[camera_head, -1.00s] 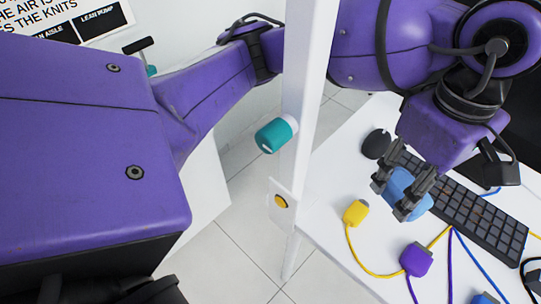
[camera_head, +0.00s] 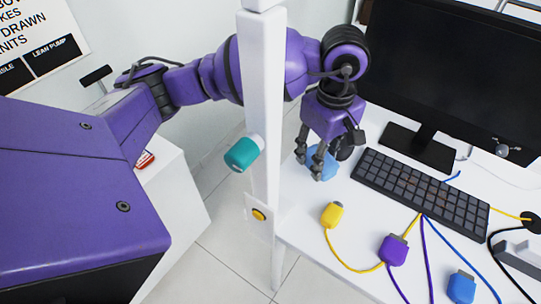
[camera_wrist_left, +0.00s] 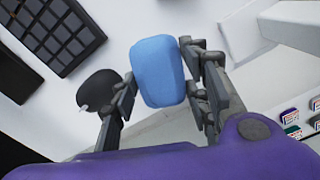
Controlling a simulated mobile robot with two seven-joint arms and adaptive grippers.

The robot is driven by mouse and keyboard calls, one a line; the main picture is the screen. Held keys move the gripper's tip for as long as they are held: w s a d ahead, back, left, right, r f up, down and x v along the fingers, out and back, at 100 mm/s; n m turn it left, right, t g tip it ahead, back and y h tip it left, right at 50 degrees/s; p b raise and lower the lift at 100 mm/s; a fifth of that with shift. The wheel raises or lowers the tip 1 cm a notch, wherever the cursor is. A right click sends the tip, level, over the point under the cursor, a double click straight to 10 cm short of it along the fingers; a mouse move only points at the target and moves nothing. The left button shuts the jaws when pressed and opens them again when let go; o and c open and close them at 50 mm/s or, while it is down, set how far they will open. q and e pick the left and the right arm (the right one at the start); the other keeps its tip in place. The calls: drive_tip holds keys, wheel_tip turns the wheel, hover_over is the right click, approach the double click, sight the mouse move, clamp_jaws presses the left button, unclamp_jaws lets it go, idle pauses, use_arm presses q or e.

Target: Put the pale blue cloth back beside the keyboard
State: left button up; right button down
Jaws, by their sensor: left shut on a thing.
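My left gripper (camera_head: 316,158) is shut on the pale blue cloth (camera_head: 326,165), which looks like a rounded blue bundle. In the left wrist view the cloth (camera_wrist_left: 158,72) sits between the fingers of the left gripper (camera_wrist_left: 163,88). The keyboard (camera_head: 425,190) lies on the white desk, and the cloth is just left of its left end, apart from it in the head view. I cannot tell whether the cloth touches the desk. The keyboard (camera_wrist_left: 55,32) also shows at the upper left of the wrist view. My right gripper is not in view.
A dark mouse (camera_wrist_left: 98,90) is close to the left finger. A white post (camera_head: 263,120) with a teal knob (camera_head: 242,153) stands left of the gripper. Yellow (camera_head: 332,214), purple (camera_head: 393,249) and blue (camera_head: 461,287) plugs with cables lie in front. A monitor (camera_head: 450,75) stands behind.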

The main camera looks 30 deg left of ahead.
use_arm(q)
drive_tip(key=shift+w+a+f, duration=0.15)
drive_tip(key=shift+a+f, duration=0.1)
drive_tip(key=shift+f, duration=0.1)
wheel_tip(320, 180, down, 3)
drive_tip(key=shift+f, duration=0.1)
drive_tip(key=o, duration=1.1)
drive_tip(key=shift+w, duration=0.1)
drive_tip(key=shift+r, duration=3.9)
